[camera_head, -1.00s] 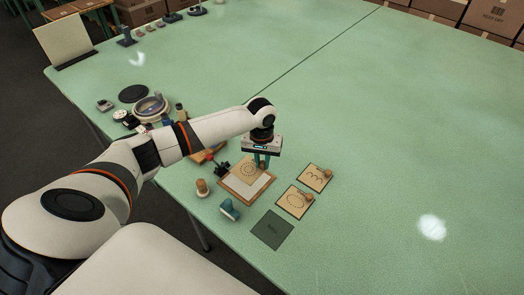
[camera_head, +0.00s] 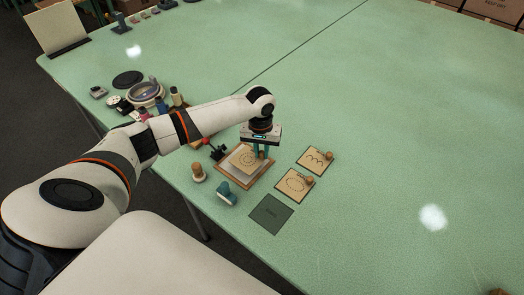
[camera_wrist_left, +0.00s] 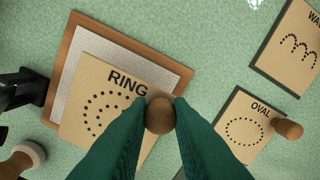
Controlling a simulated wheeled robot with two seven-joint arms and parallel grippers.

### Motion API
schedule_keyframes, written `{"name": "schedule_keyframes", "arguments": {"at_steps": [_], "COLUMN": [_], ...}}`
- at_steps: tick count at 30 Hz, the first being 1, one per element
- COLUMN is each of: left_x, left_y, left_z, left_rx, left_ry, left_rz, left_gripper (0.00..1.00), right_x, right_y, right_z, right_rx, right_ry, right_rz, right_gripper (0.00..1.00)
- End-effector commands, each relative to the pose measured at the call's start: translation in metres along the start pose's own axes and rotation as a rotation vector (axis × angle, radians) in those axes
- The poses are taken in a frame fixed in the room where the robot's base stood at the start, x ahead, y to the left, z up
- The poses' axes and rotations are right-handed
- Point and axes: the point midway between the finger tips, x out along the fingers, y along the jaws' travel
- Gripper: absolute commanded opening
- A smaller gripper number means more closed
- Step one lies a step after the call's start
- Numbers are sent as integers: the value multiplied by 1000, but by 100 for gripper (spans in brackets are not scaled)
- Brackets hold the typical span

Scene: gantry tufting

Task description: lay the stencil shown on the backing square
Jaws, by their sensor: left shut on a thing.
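The tan RING stencil (camera_wrist_left: 95,108), marked with a dotted circle, also shows in the head view (camera_head: 244,160). My left gripper (camera_head: 261,154) is shut on its round wooden knob (camera_wrist_left: 160,115). The stencil is over the pale backing square (camera_wrist_left: 120,56) in its brown wooden frame (camera_wrist_left: 130,40). It sits askew, reaching past the frame at the lower left of the wrist view. I cannot tell whether the stencil touches the backing. My right gripper is not in view.
The OVAL stencil (camera_head: 292,184) and the wave stencil (camera_head: 315,160) lie right of the frame, near a dark green square (camera_head: 271,214). A wooden-knobbed stamp (camera_head: 198,172) and a teal tool (camera_head: 226,194) stand close in front.

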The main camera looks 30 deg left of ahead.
Motion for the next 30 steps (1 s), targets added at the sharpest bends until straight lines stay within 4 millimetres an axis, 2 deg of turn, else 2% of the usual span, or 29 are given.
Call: {"name": "schedule_keyframes", "arguments": {"at_steps": [1,6,15,26,27,30], "left_x": [6,16,25,27,27,27], "left_y": [1,2,14,16,16,16], "left_z": [0,0,6,8,8,8], "left_rx": [0,0,-2,0,0,0], "left_ry": [0,0,1,1,1,1], "left_rz": [0,0,1,0,0,0], "left_gripper": [2,2,2,2,22,38], "right_x": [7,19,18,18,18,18], "right_y": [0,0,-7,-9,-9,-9], "right_z": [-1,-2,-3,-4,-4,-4], "right_rx": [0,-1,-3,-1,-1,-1], "right_ry": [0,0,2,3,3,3], "right_rz": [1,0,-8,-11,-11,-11], "right_gripper": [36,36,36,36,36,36]}}
